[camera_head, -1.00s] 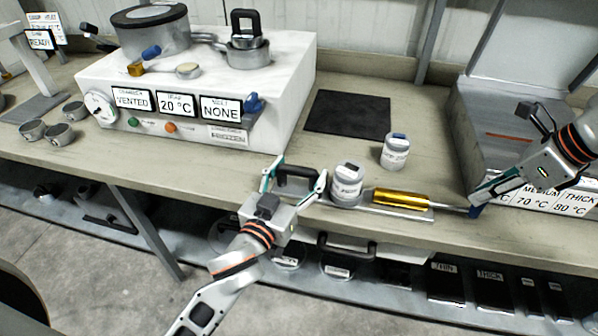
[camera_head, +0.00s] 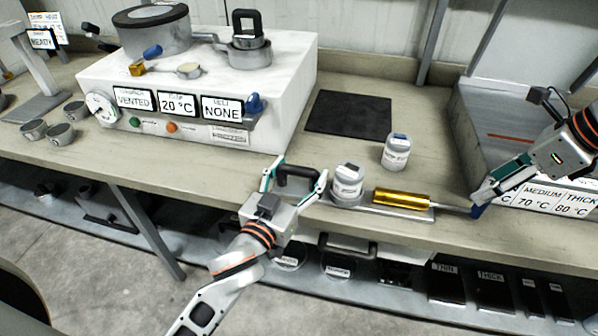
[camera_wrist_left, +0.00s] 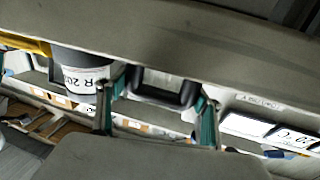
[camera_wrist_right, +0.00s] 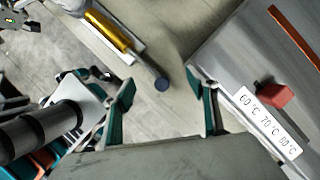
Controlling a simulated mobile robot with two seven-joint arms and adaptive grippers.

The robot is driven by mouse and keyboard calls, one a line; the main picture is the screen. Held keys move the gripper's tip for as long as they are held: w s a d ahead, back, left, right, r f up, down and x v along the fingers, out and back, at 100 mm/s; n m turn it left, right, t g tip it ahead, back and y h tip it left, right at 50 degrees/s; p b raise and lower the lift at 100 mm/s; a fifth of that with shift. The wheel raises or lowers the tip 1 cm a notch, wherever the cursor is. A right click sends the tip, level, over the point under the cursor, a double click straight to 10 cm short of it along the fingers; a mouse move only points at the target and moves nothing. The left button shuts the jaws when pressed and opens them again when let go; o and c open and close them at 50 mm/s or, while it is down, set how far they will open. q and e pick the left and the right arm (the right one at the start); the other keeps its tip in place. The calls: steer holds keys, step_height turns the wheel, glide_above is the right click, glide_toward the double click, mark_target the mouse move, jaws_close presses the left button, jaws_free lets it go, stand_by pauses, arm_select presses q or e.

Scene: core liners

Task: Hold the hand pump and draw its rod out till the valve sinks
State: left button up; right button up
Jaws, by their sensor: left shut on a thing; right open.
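The hand pump has a gold barrel (camera_head: 402,199) on a grey base plate (camera_head: 385,210) near the bench's front edge, with a black handle (camera_head: 292,174) at its left. A thin rod (camera_head: 452,208) runs right from the barrel to a blue knob (camera_head: 478,211). My left gripper (camera_head: 296,182) is shut on the black handle, also seen in the left wrist view (camera_wrist_left: 165,90). My right gripper (camera_head: 485,198) is open by the knob. In the right wrist view the knob (camera_wrist_right: 161,84) appears between the spread fingers, apart from both. I cannot identify the valve.
A labelled grey jar (camera_head: 347,183) stands close right of the left gripper, another jar (camera_head: 396,152) behind. A white instrument box (camera_head: 290,90) is at left and a grey unit with temperature labels (camera_head: 545,197) at right. A dark mat (camera_head: 348,114) lies behind.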

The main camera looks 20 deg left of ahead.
arm_select(q)
steer(key=shift+d, duration=0.1)
arm_select(e)
steer(key=shift+r, duration=3.1)
arm_select(q)
steer(key=o, duration=1.9)
steer(key=s, duration=0.4)
steer(key=s+a, duration=0.1)
steer(key=s, duration=0.3)
steer(key=s+a, duration=0.1)
steer(key=s, duration=0.3)
steer(key=shift+a, duration=0.1)
